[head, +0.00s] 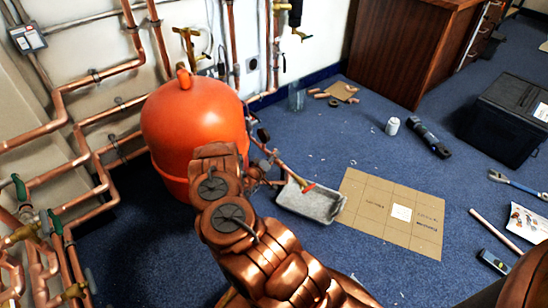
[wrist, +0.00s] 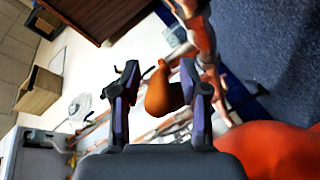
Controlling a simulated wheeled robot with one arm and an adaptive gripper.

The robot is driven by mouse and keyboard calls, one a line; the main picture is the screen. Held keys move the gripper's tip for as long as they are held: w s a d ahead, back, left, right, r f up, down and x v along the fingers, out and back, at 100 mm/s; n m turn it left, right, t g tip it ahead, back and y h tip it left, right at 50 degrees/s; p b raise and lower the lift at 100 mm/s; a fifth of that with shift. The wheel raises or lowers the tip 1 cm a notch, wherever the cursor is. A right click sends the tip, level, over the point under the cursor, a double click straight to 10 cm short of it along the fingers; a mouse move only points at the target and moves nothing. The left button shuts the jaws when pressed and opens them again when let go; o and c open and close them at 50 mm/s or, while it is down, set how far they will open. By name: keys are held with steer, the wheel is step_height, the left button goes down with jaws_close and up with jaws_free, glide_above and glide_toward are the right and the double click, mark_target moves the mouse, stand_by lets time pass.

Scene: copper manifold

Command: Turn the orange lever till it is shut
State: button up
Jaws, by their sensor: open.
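The orange lever (wrist: 160,92) shows in the wrist view as a rounded orange piece between the two fingers of my gripper (wrist: 159,78). The gripper is open, with the fingers on either side of the lever. The right finger looks close to it; I cannot tell whether they touch. In the head view my copper-coloured arm reaches up to the front of the orange tank (head: 195,115). My gripper's fingers cannot be made out there, and I cannot pick out the lever with certainty. The lever's pivot is not clear in the wrist view.
Copper pipes (head: 150,45) run along the wall beside the tank. A grey tray (head: 312,203) and a flat cardboard sheet (head: 385,215) lie on the blue carpet right of my arm. A black box (head: 508,115) and a wooden cabinet (head: 405,50) stand farther right.

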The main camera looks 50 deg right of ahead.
steer(key=v, duration=1)
steer(key=shift+a, duration=0.25)
steer(key=shift+s+r, duration=0.1)
steer(key=shift+r, duration=0.05)
steer(key=shift+c, duration=0.2)
